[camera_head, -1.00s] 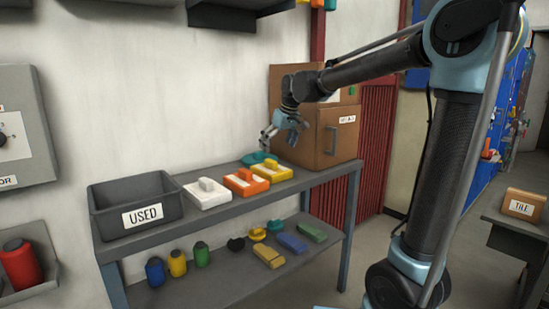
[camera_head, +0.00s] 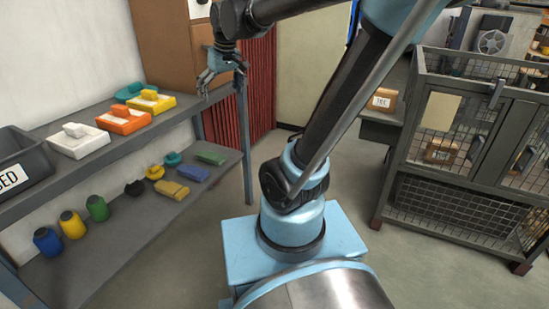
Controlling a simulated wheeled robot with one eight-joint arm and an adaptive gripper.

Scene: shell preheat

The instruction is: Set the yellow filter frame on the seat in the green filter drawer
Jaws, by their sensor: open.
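The yellow filter frame (camera_head: 152,102) lies on the upper shelf, a flat block with a raised yellow grip and some white on top. It is at the right end of a row with the orange (camera_head: 124,120) and white (camera_head: 78,141) frames. My gripper (camera_head: 220,88) is open and empty, hanging to the right of the yellow frame, near the shelf's right end. It looks apart from the frame. I see no green filter drawer in this view.
A dark bin (camera_head: 22,172) stands at the left of the shelf unit (camera_head: 100,160). Coloured bottles and blocks fill the lower shelf. A brown cabinet (camera_head: 168,45) is behind. A wire-mesh cage (camera_head: 455,150) stands at right.

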